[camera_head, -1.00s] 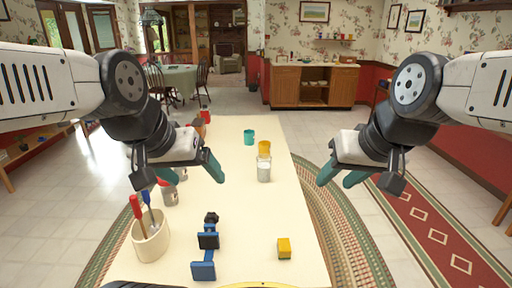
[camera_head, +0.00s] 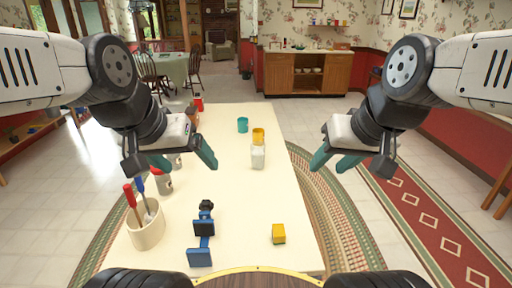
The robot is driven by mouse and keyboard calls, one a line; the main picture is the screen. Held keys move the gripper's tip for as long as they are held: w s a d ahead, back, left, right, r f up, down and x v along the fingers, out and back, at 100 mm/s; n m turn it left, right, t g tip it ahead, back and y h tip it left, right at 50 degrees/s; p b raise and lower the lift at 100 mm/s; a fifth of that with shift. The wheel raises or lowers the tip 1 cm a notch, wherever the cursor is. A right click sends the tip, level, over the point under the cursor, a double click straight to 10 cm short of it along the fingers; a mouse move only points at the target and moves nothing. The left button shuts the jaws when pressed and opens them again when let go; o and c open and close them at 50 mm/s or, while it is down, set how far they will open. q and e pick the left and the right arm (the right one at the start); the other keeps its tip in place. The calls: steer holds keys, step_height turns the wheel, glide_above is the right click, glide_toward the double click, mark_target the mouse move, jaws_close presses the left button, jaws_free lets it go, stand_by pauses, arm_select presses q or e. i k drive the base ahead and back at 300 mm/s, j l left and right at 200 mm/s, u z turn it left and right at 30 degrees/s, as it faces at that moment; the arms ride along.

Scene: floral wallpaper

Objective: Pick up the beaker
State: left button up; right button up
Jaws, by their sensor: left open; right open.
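A clear beaker-like glass (camera_head: 258,158) with pale contents stands upright on the cream table, right of the middle, just in front of a yellow cup (camera_head: 258,135). My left gripper (camera_head: 188,162) is open and empty, over the left part of the table, left of the glass and apart from it. My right gripper (camera_head: 329,166) is open and empty, beyond the table's right edge, right of the glass and apart from it. Nothing blocks the view of the glass.
A teal cup (camera_head: 242,125) stands behind the yellow cup. A holder (camera_head: 147,232) with screwdrivers, a blue clamp-like tool (camera_head: 202,228) and a yellow block (camera_head: 279,234) are at the near end. Several containers line the left side, partly hidden by my arm. The table's centre is clear.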

mark_target(258, 156)
steer(key=k+l+u, duration=0.1)
steer(key=l, duration=0.25)
steer(key=k+l+u, duration=0.15)
steer(key=l+u, duration=0.2)
steer(key=l, duration=0.25)
steer(key=k+l+u, duration=0.2)
steer(key=l, duration=0.2)
steer(key=l+u, duration=0.2)
steer(key=l, duration=0.25)
steer(key=i+l+u, duration=0.15)
steer(key=l, duration=0.15)
steer(key=i+l+u, duration=0.2)
steer(key=l, duration=0.15)
steer(key=l+u, duration=0.15)
steer(key=l, duration=0.2)
steer(key=i+l+u, duration=0.15)
steer(key=l, duration=0.2)
steer(key=i+l, duration=0.3)
steer(key=l, duration=0.15)
steer(key=i+l+u, duration=0.15)
steer(key=i+l, duration=0.15)
steer(key=l, duration=0.15)
